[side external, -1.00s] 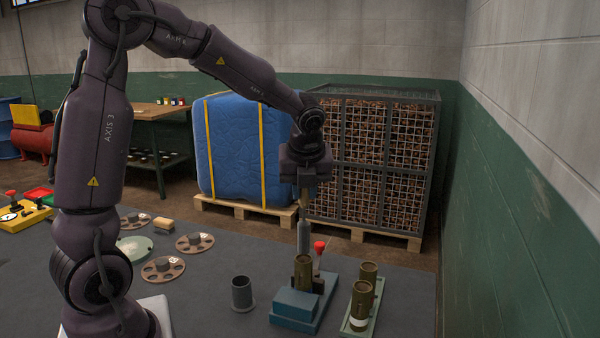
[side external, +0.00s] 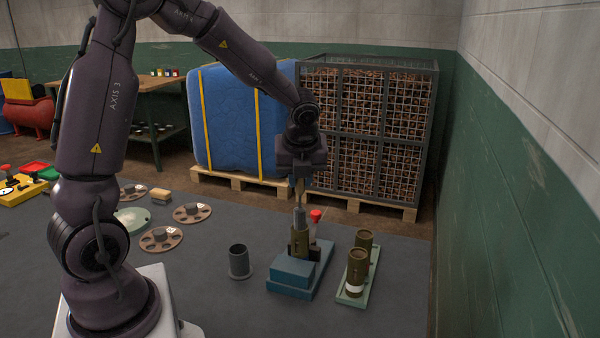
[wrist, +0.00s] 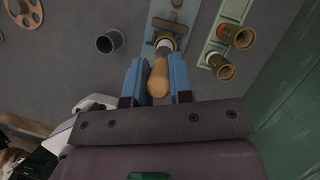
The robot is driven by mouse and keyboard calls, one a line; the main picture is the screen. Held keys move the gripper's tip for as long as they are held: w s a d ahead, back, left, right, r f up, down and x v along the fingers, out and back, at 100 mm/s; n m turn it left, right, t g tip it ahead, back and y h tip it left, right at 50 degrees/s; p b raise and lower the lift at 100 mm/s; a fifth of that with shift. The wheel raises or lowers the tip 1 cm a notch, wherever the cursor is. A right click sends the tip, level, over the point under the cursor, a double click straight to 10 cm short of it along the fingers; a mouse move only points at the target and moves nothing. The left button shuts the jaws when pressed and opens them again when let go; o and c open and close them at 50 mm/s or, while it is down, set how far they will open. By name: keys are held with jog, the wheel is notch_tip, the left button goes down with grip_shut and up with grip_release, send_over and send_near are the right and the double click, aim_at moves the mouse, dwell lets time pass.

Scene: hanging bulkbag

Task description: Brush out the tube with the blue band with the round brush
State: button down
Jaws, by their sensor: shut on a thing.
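My gripper (side external: 299,184) is shut on the wooden handle (wrist: 158,78) of the round brush, which points straight down. The brush's grey head (side external: 300,217) shows just above an olive-brown tube (side external: 299,242) standing in a blue clamp fixture (side external: 291,271). The lower part of the head is hidden and appears to be inside the tube's mouth. No blue band can be made out on this tube. In the wrist view the handle lies between my two blue fingers, with the tube beyond it.
A pale green rack (side external: 345,296) to the right holds two tubes, one with a white band (side external: 356,287), one with a red band (wrist: 243,38). A grey cup (side external: 239,262) stands left of the fixture. A red knob (side external: 316,216) rises close behind the tube.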

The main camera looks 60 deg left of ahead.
aim_at(300, 204)
jog(key=shift+f, duration=3.6)
jog(key=shift+r, duration=0.1)
jog(key=shift+r, duration=2.15)
jog(key=shift+f, duration=2.25)
jog(key=shift+r, duration=0.1)
